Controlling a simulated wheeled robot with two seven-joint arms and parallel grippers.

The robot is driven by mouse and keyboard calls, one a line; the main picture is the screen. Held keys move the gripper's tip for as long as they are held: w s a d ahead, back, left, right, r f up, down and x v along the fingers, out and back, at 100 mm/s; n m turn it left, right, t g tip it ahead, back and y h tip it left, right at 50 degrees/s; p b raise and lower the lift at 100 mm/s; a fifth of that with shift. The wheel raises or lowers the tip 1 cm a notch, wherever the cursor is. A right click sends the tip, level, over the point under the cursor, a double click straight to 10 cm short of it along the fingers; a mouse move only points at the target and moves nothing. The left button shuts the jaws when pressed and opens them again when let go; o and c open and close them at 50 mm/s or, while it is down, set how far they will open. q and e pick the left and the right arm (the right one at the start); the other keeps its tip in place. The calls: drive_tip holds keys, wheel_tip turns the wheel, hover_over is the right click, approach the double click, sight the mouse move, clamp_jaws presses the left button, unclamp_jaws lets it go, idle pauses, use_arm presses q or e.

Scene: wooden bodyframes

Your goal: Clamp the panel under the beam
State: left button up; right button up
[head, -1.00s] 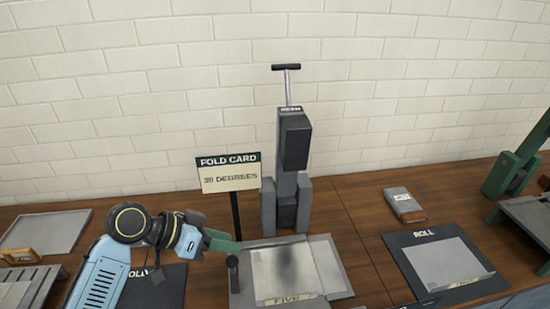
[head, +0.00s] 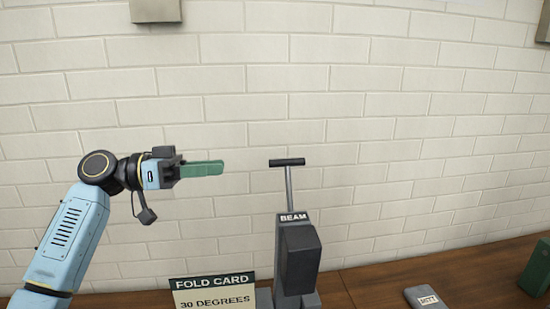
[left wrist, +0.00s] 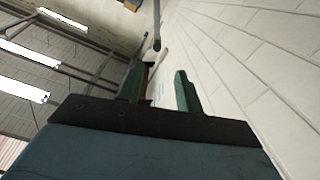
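The beam machine (head: 300,255), a dark grey upright block labelled BEAM, stands in the lower middle of the head view. A thin grey rod rises from it to a black T-shaped handle (head: 287,162). My left gripper (head: 222,168), with green fingers, is in the air left of the handle, at about its height in the picture and apart from it. In the left wrist view, the two green fingers (left wrist: 158,88) stand apart with nothing between them that they touch. What seems to be the dark handle bar (left wrist: 157,25) shows beyond them. The panel and bed are out of view. My right gripper is not visible.
A sign (head: 213,292) reading FOLD CARD, 30 DEGREES stands left of the beam machine. A grey labelled block (head: 425,298) and a green machine part (head: 536,268) are at the right on the wooden bench (head: 372,285). A pale brick wall is behind.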

use_arm(q)
drive_tip(key=p, duration=0.2)
approach(274, 165)
drive_tip(key=d, duration=0.3)
drive_tip(key=w+d, duration=0.1)
drive_tip(key=d, duration=0.1)
drive_tip(key=d+p, duration=0.1)
drive_tip(key=d, duration=0.1)
drive_tip(key=w+d, duration=0.1)
drive_tip(key=d, duration=0.1)
drive_tip(key=shift+w+d+f, duration=0.15)
drive_tip(key=shift+w+d, duration=0.15)
drive_tip(key=shift+d, duration=0.15)
drive_tip(key=shift+c, duration=0.2)
clamp_jaws()
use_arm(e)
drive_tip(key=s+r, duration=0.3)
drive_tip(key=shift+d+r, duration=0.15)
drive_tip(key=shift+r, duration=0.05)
